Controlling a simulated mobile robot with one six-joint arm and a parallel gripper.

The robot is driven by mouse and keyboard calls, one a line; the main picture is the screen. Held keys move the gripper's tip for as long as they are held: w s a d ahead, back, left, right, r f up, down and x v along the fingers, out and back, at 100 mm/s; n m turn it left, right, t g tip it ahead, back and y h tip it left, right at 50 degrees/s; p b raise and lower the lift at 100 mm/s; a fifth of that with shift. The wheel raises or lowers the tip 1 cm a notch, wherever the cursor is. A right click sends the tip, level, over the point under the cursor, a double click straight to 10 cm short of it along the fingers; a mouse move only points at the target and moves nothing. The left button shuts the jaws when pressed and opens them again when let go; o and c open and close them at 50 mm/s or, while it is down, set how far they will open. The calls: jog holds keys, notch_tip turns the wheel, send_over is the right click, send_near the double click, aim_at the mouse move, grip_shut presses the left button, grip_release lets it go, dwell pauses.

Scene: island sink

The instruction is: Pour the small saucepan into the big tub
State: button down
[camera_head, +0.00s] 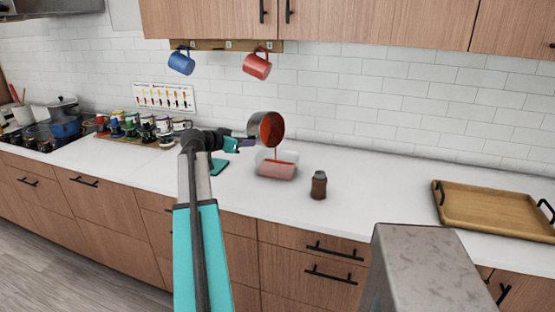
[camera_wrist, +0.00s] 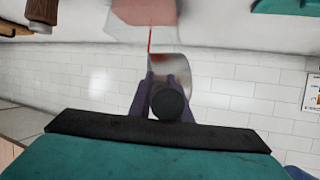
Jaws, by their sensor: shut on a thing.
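The small saucepan (camera_head: 267,128) is held in the air, tipped on its side with its mouth toward the camera in the head view. Red contents show inside it. A thin red stream runs from its lower rim down to the big tub (camera_head: 276,166), a clear container on the counter with red in it. My gripper (camera_head: 234,142) is shut on the saucepan's handle, left of the tub and above the counter. In the wrist view the saucepan (camera_wrist: 170,68) shows beyond the dark handle end, with the red stream beside it and the tub (camera_wrist: 143,10) at the top edge.
A brown jar (camera_head: 318,186) stands just right of the tub. A wooden tray (camera_head: 490,207) lies farther right. Several small jars stand at the left, near the stove with a blue pot (camera_head: 65,127). Blue and red mugs hang above. Counter between jar and tray is clear.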

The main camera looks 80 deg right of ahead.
jog(key=shift+s+a+f+m+h+b, duration=0.25)
jog(key=shift+s+f+m+h+b, duration=0.15)
jog(key=shift+b, duration=1.3)
jog(key=shift+f, duration=0.15)
jog(key=shift+r, duration=0.45)
jog(key=p, duration=0.1)
jog(key=r+p, duration=0.1)
jog(key=p, duration=0.1)
jog(key=shift+w+d+n+y+p, duration=0.25)
jog(key=shift+w+n+y+p, duration=0.05)
jog(key=shift+w, duration=0.05)
jog(key=shift+w+d+f+n+p, duration=0.4)
jog(key=shift+w+f+n+p, duration=0.15)
jog(key=shift+p, duration=0.7)
